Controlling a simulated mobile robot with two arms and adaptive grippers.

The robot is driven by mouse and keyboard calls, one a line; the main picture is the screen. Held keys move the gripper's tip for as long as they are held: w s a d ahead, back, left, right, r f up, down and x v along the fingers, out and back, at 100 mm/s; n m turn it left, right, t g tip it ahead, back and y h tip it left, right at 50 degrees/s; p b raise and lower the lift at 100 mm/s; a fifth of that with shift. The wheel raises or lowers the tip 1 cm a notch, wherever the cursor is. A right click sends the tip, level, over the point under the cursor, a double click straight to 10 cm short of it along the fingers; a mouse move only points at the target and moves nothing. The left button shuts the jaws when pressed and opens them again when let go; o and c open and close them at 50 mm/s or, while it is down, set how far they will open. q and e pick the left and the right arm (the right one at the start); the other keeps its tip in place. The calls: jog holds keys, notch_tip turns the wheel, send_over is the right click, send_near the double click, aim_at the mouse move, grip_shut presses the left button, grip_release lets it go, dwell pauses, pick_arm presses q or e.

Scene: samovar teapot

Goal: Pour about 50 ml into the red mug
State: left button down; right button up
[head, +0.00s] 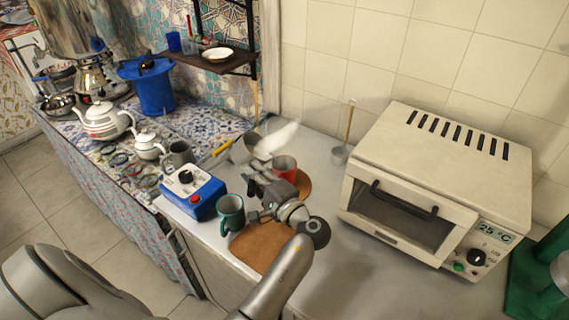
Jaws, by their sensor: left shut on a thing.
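The red mug (286,166) stands upright on a round brown coaster (305,184) on the grey counter. A grey metal pot (243,150) is just left of the mug, apparently tilted, with white vapour beside it. My left gripper (251,176) reaches up to the pot from below and is shut, apparently on this pot; the exact grip is hard to see. No clear liquid stream shows, and the inside of the red mug is hidden. A green mug (231,211) stands left of my gripper. My right gripper is not in view.
A blue box with a knob (190,191) and a dark grey mug (179,155) stand left. A brown board (257,246) lies under my gripper. A white oven (440,165) fills the right. A white teapot (103,122) stands far left.

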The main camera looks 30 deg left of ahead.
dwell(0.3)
pick_arm(q)
jog(key=shift+w+d+r, duration=0.15)
jog(key=shift+w+d, duration=0.05)
jog(key=shift+d, duration=0.1)
dwell(0.4)
jog(key=shift+w+d+r+m+y, duration=0.1)
jog(key=shift+d+r+m+y, duration=0.1)
jog(key=shift+m+y, duration=0.3)
